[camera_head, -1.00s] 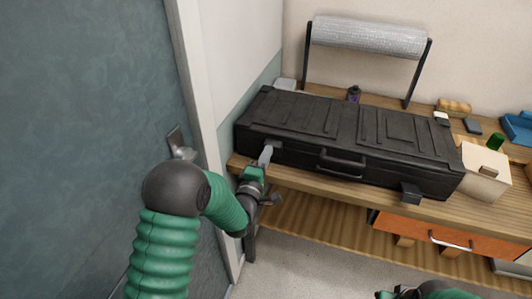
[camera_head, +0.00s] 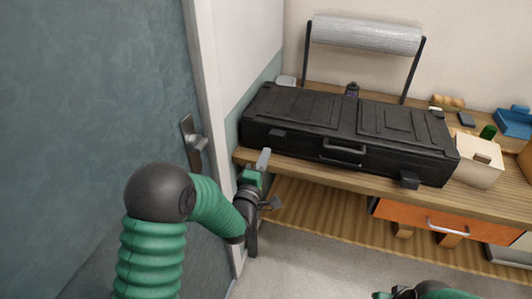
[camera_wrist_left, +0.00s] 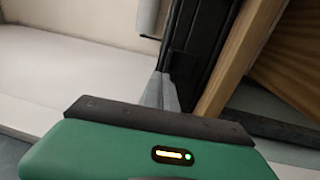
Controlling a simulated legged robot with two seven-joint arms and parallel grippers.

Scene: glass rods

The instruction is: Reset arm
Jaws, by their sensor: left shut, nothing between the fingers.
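My left arm comes in from the lower left. Its gripper (camera_head: 264,160) is shut and empty, in front of the bench's left end, close to the left end of a long black case (camera_head: 350,138). In the left wrist view the shut fingers (camera_wrist_left: 160,92) point toward the dark case and a wooden bench edge (camera_wrist_left: 238,58). I cannot tell whether they touch anything. A small green and black part of my right arm shows at the bottom edge of the head view; its fingers cannot be made out.
The wooden bench (camera_head: 330,175) holds the case, a wrap roll (camera_head: 366,36), a cream box (camera_head: 478,162) and a blue tray (camera_head: 516,122). An orange drawer (camera_head: 440,217) is under it. A teal door with a metal handle (camera_head: 197,143) stands left. The floor in front is open.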

